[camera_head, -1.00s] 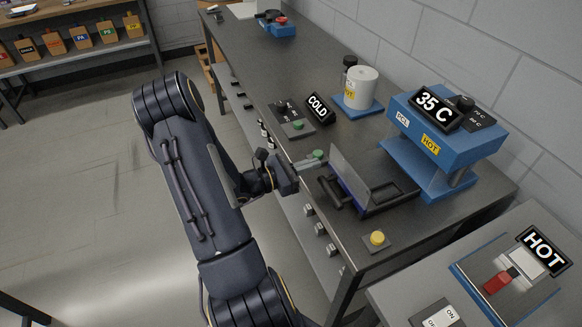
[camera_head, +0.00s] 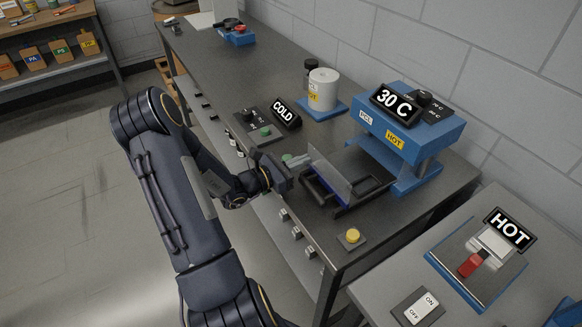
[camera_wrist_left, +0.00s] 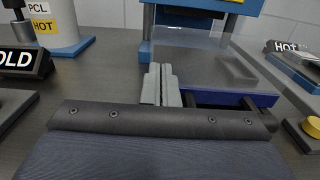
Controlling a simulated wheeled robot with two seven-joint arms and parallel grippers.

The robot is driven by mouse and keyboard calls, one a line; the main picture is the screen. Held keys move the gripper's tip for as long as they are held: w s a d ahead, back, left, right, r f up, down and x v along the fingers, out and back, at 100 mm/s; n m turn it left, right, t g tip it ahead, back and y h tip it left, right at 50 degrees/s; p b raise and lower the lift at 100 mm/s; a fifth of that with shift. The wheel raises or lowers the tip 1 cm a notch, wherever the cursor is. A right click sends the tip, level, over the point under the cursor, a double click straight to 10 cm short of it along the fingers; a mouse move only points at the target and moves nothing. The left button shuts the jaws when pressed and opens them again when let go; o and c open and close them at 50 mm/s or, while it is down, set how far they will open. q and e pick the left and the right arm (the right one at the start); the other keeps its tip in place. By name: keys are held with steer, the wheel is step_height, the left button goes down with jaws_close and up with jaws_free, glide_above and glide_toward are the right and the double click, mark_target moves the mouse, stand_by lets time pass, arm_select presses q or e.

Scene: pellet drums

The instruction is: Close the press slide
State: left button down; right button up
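The blue press (camera_head: 410,135) stands at the right end of the bench, with a 30 C display on top. Its slide (camera_head: 372,190) sticks out in front, a dark frame with a black handle bar, a blue tray and an upright clear panel (camera_head: 328,172). In the left wrist view, the panel (camera_wrist_left: 205,62) and blue tray (camera_wrist_left: 232,98) lie just ahead. My left gripper (camera_head: 298,160) is at the panel's left edge beside the handle; contact cannot be told. Its fingers (camera_wrist_left: 160,84) are together with nothing visible between them. My right gripper is not in view.
A yellow button (camera_head: 352,236) sits on the bench front. A white drum (camera_head: 323,88) on a blue base and a COLD sign (camera_head: 285,113) stand left of the press. A HOT station (camera_head: 478,260) with a switch is on the right table.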

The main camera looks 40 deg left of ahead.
mark_target(346, 150)
arm_select(q)
steer(key=b+x, duration=0.5)
steer(key=x, duration=1)
steer(key=shift+w+d+f, duration=0.15)
steer(key=shift+w+d, duration=0.05)
steer(key=shift+w, duration=0.2)
steer(key=shift+w+d, duration=0.1)
steer(key=shift+w, duration=0.2)
steer(key=shift+r, duration=0.25)
steer(key=shift+w+r, duration=0.1)
